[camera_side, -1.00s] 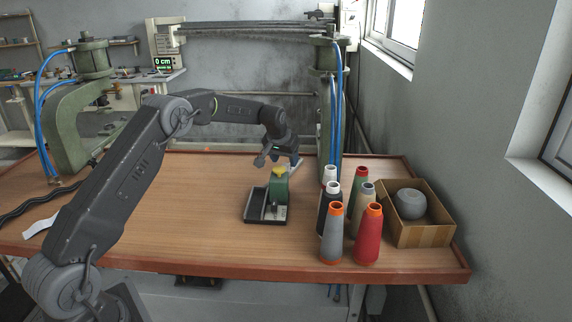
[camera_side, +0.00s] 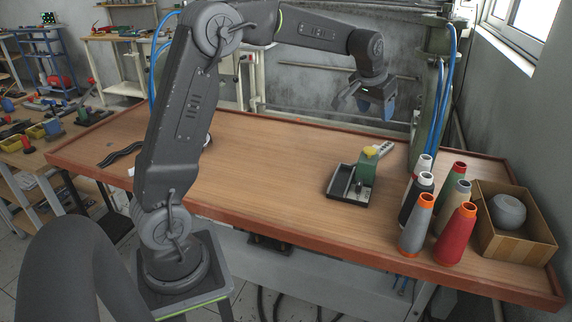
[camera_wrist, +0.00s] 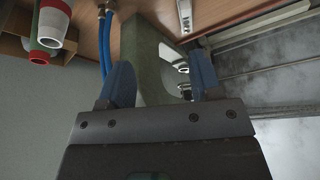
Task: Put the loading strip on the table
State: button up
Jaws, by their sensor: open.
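A pale grey strip with small dark marks, which looks like the loading strip (camera_side: 385,148), lies on or just above the table behind the green block; its exact support is unclear. It also shows in the wrist view at the top (camera_wrist: 184,14), over the brown tabletop. My gripper (camera_side: 378,108) is raised above the back of the table, above the strip and apart from it. In the wrist view, its two blue fingers (camera_wrist: 162,62) are spread with nothing held between them. The wooden table (camera_side: 270,165) has a raised reddish edge.
A green block with a yellow top (camera_side: 367,165) stands on a small black tray (camera_side: 345,196). Several thread cones (camera_side: 455,235) and a cardboard box (camera_side: 515,240) crowd the right end. A green pneumatic frame (camera_side: 425,120) stands behind. The middle of the table is clear.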

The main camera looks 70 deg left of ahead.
jog(key=s+d+r, duration=0.4)
jog(key=s+d, duration=0.2)
jog(key=s, duration=0.2)
jog(key=s+d+f+m, duration=0.1)
jog(key=s+d, duration=0.3)
jog(key=s, duration=0.8)
jog(key=s+d+f+m+t+h, duration=0.1)
jog(key=s+d+f+m, duration=0.1)
jog(key=s, duration=0.9)
jog(key=shift+s+d+f, duration=0.35)
jog(key=shift+d+f, duration=0.35)
jog(key=shift+d, duration=0.5)
